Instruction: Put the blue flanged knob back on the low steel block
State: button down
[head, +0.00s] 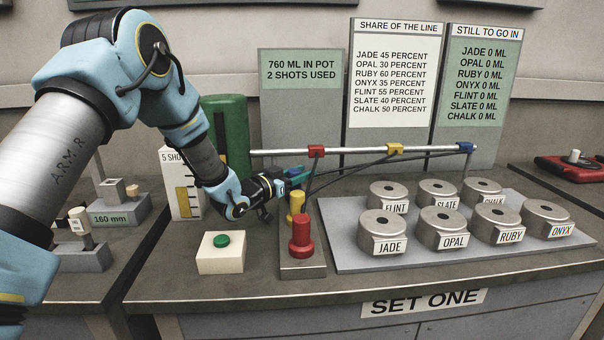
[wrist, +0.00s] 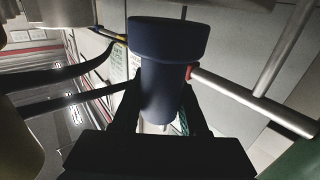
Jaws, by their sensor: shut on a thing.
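The blue flanged knob (head: 296,172) is held in my gripper (head: 282,180), above and behind the yellow knob in the head view. In the wrist view the blue knob (wrist: 168,75) stands between the two dark fingers (wrist: 165,115), its wide flange toward the top of the picture. The low steel block (head: 303,268) lies on the bench. A red flanged knob (head: 301,240) stands at its front and a yellow knob (head: 297,204) behind it. The block's rear end is partly hidden by the knobs and my gripper.
A grey plate (head: 350,258) with several labelled steel pots lies right of the block. A button box (head: 221,262) stands to the left, a green cylinder (head: 228,130) behind. A steel rail (head: 360,151) with coloured clips and dark hoses crosses close to my gripper.

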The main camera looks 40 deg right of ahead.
jog(key=shift+f+b, duration=0.5)
jog(key=shift+f, duration=0.1)
jog(key=shift+c, duration=1.8)
grip_release()
